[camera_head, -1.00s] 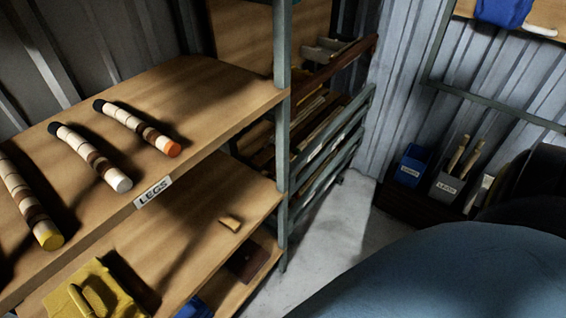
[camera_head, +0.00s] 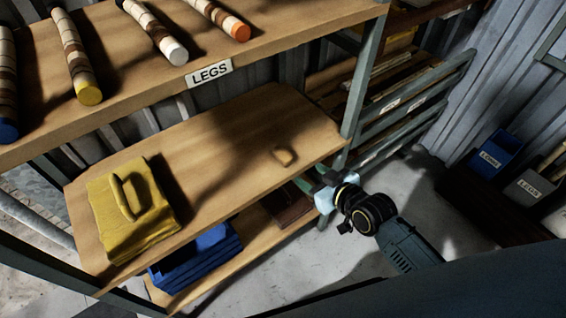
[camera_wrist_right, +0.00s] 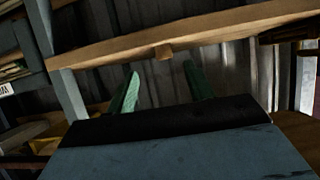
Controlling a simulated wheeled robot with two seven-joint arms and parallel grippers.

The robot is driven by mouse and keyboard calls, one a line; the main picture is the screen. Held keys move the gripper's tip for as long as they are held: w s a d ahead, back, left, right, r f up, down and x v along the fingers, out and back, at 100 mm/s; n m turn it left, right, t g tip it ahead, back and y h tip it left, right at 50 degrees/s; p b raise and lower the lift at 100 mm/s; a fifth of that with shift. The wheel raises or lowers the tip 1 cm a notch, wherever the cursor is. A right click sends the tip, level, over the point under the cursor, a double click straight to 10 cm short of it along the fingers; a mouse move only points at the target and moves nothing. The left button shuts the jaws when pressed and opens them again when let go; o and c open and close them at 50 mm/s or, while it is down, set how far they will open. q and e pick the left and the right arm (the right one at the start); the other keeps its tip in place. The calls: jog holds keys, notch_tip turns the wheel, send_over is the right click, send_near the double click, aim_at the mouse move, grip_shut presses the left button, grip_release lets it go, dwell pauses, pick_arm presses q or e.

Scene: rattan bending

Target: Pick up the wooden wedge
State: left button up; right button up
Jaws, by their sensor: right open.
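The wooden wedge (camera_head: 285,156) is a small light-brown piece lying on the middle wooden shelf (camera_head: 225,135), near its right end. A small wooden block that looks like the wedge also shows at the board's edge in the right wrist view (camera_wrist_right: 164,51), ahead of the fingers. My right gripper (camera_head: 324,188) is just off the right front corner of that shelf, apart from the wedge. Its two greenish fingers stand wide apart with nothing between them in the right wrist view (camera_wrist_right: 163,86). My left gripper is not in view.
A yellow handled block (camera_head: 132,208) sits left on the same shelf. Blue folded items (camera_head: 195,258) lie below. Striped rolls (camera_head: 75,60) lie on the upper shelf marked LEGS. A green upright post (camera_head: 362,85) stands near my right gripper. Labelled bins (camera_head: 497,152) stand at right.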

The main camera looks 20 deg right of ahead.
aim_at(283, 154)
jog(key=shift+t, duration=0.3)
jog(key=w+a, duration=0.1)
jog(key=w, duration=0.1)
jog(key=w+a+b, duration=0.1)
jog(key=w, duration=0.1)
jog(key=w+f+b, duration=0.1)
jog(key=w, duration=0.1)
jog(key=shift+w+a, duration=0.3)
jog(key=shift+a, duration=0.1)
jog(key=shift+b+x, duration=1.2)
jog(key=shift+x, duration=1.5)
jog(key=shift+w+a+r, duration=0.1)
jog(key=shift+w+a, duration=0.1)
jog(key=shift+w, duration=0.25)
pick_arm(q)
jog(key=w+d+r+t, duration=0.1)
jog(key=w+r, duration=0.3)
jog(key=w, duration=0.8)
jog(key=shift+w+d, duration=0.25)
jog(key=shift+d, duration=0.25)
pick_arm(e)
jog(key=c, duration=1)
jog(key=shift+c, duration=0.2)
